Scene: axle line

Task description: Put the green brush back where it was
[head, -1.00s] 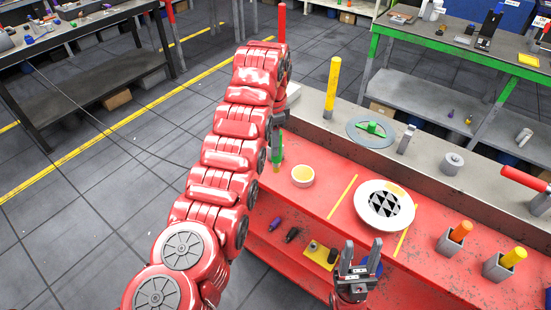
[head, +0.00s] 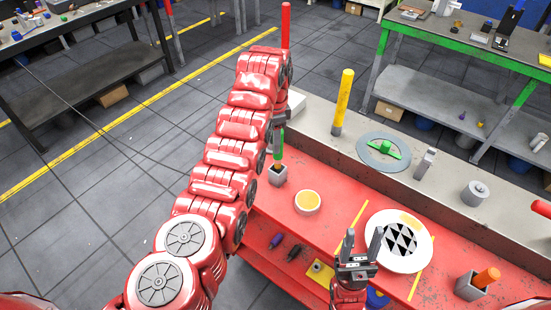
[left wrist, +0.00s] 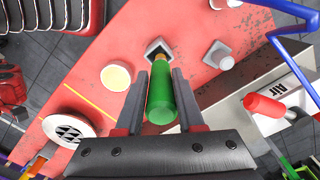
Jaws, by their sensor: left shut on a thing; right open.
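My left gripper (head: 279,122) is shut on the green brush (head: 278,146), which hangs roughly upright with its tip down. In the left wrist view, the green handle (left wrist: 161,98) is between the two fingers. Below it is a grey square holder (head: 277,177), also in the left wrist view (left wrist: 151,50). The brush's brownish tip overlaps the holder's opening; I cannot tell how deep it is in. My right gripper (head: 359,247) is open and empty, in front of the white plate.
A bowl with yellow contents (head: 308,202) and a white plate with a checkered patch (head: 423,252) stand on the red bench (head: 335,212). Another grey holder (head: 466,288) has an orange-handled item. A yellow post (head: 343,100) and a green-topped disc (head: 372,155) are on the grey ledge behind.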

